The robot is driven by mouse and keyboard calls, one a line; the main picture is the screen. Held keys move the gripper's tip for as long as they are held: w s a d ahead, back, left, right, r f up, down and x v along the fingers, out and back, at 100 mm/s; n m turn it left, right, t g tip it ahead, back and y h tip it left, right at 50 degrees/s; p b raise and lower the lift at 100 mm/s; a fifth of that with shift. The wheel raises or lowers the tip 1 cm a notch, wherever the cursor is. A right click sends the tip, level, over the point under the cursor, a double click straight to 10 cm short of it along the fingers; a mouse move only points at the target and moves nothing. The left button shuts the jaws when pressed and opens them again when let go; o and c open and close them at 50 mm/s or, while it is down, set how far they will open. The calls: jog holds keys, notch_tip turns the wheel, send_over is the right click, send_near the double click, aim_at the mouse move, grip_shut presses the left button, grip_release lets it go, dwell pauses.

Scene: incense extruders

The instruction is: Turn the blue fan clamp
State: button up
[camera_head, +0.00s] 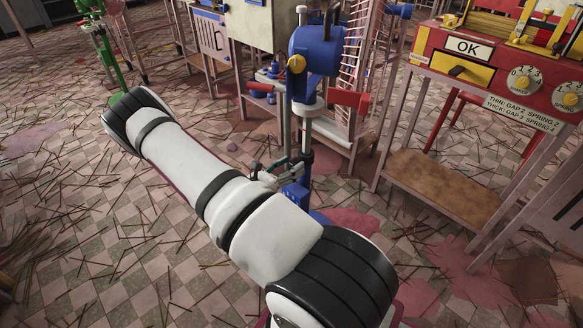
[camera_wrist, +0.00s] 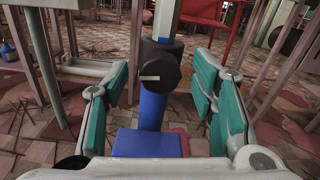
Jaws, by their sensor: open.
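The blue fan (camera_head: 316,50) stands on a pale upright post with a yellow knob on its side. In the wrist view, the black clamp (camera_wrist: 160,72) with a light handle bar sits where the pale post enters a blue lower tube (camera_wrist: 152,108) above a blue base (camera_wrist: 148,143). My gripper (camera_wrist: 162,88) is open, its teal-padded fingers on either side of the clamp and post, with gaps visible on both sides. In the head view my gripper (camera_head: 284,170) is beside the lower post, and the clamp cannot be made out there.
A red machine (camera_head: 470,48) with an OK sign and dials stands on the right above a brown shelf (camera_head: 440,185). A green stand (camera_head: 105,45) is at back left. Pink frames stand behind the fan. Thin sticks litter the checkered floor, which is open at left.

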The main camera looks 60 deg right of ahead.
jog(key=shift+s+d, duration=0.1)
jog(key=shift+d, duration=0.4)
jog(key=c, duration=1.2)
jog(key=shift+o, duration=0.2)
